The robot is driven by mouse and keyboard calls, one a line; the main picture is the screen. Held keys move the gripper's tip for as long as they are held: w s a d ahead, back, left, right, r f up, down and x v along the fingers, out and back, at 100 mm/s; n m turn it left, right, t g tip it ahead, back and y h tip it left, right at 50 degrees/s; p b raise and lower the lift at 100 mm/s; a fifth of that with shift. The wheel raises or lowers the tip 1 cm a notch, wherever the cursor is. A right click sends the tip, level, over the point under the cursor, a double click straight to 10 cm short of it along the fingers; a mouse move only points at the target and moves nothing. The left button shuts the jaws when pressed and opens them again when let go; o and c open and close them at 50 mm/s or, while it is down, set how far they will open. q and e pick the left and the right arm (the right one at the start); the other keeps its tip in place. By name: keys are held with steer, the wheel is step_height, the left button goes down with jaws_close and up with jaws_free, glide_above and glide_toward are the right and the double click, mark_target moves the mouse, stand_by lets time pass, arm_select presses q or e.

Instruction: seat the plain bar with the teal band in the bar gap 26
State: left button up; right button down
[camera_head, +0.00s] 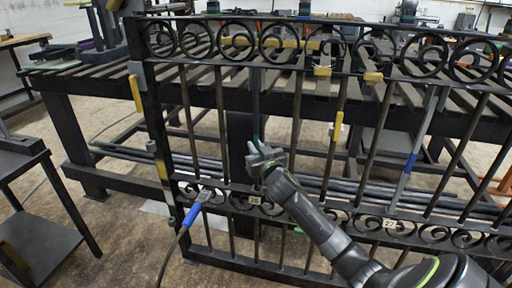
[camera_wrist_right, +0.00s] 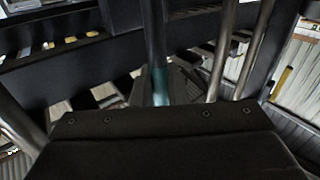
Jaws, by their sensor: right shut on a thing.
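The plain bar with the teal band (camera_wrist_right: 156,38) runs upright in the right wrist view, with the teal band just above the gripper body. In the head view the bar (camera_head: 256,100) stands in the gate, above the tag marked 26 (camera_head: 255,200). My right gripper (camera_head: 260,156) is shut on the bar at about mid-height, close to the band. The gripper and arm hide part of the bar's lower half. I cannot tell whether its ends sit in the rails. My left gripper is not in view.
The dark gate (camera_head: 140,95) has scrolled rails and several upright bars; some bars carry yellow or blue parts. A tag marked 27 (camera_head: 390,224) is on the lower rail. A blue-handled tool (camera_head: 192,214) is at the lower left. A slatted bench (camera_head: 90,80) stands behind.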

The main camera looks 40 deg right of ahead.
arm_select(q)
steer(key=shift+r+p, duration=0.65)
arm_select(e)
steer(key=shift+w+d+g, duration=0.3)
steer(key=shift+w+d, duration=0.05)
steer(key=shift+d, duration=0.1)
steer(key=c, duration=1.3)
jaws_free()
steer(key=shift+w+d+f, duration=0.1)
steer(key=shift+f, duration=0.05)
steer(key=shift+c, duration=0.2)
steer(key=shift+f, duration=0.1)
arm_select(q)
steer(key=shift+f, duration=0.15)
